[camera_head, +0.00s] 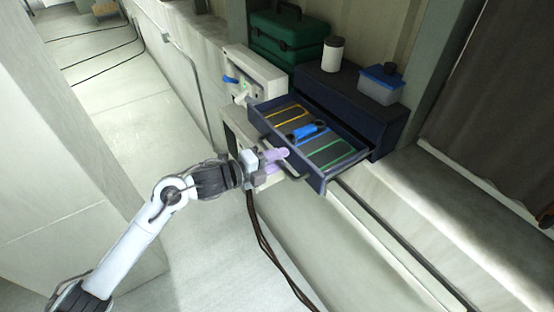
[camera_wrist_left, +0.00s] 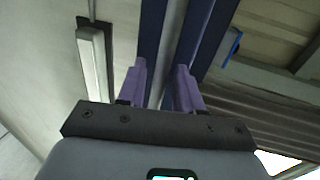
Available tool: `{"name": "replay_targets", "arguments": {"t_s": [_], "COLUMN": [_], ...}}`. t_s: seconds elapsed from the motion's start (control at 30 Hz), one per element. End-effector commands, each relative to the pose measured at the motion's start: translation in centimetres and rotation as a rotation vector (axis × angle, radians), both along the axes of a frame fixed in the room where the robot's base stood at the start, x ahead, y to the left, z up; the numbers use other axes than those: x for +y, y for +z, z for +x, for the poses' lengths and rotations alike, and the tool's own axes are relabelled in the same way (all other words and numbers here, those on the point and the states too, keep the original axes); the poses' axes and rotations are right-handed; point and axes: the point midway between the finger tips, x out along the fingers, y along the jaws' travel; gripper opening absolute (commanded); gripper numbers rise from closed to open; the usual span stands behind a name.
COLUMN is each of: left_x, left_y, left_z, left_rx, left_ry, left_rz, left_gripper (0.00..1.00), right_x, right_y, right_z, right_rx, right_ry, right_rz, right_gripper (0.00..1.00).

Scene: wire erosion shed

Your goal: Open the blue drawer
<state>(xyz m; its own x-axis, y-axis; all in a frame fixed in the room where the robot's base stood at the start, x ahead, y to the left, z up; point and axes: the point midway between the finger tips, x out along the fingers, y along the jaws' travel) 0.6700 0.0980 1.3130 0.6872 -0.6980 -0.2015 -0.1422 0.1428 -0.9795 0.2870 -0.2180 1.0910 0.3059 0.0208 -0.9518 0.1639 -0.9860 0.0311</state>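The blue drawer (camera_head: 352,167) is navy and stands pulled out from its dark blue cabinet (camera_head: 345,92), with its inside showing. A dark handle (camera_head: 297,172) shows at its front, partly hidden by my gripper. My left gripper (camera_head: 277,157) has purple fingers and is at the drawer's front edge, by the handle. In the left wrist view the two purple fingers (camera_wrist_left: 160,82) stand apart with a gap between them. Dark blue strips (camera_wrist_left: 152,30) show beyond them, and nothing is clearly clasped. Whether the fingers touch the handle is unclear. My right gripper is not in view.
A blue tool (camera_head: 305,131) lies in the drawer among yellow and green outlines. A white jar (camera_head: 333,54) and a blue-lidded clear box (camera_head: 380,84) stand on the cabinet. A green toolbox (camera_head: 287,34) is behind. The floor (camera_head: 200,255) below is clear except for dark cables.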

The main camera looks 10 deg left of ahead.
Motion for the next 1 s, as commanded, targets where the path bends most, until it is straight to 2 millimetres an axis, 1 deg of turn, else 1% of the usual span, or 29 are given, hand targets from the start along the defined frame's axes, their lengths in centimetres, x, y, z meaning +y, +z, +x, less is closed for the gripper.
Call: {"name": "replay_targets", "arguments": {"t_s": [0.17,0.27,0.7,0.8,1.0], "left_x": [0.3,0.9,5.9,6.7,7.4], "left_y": [0.0,0.0,1.4,1.7,2.1], "left_z": [-0.2,-0.8,-5.7,-6.5,-7.4], "left_rx": [0.001,0.001,-0.001,0.000,0.001], "left_ry": [0.001,0.000,0.000,0.002,-0.001], "left_rz": [0.001,0.001,0.004,0.003,0.001], "left_gripper": [0.35,0.35,0.35,0.35,0.35], "right_x": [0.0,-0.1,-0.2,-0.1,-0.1], "right_y": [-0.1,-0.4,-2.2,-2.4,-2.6], "right_z": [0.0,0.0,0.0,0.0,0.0], "right_rx": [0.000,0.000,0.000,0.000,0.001], "right_ry": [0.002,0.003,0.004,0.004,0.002], "right_rz": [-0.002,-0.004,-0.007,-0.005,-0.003], "right_gripper": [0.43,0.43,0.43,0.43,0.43]}}
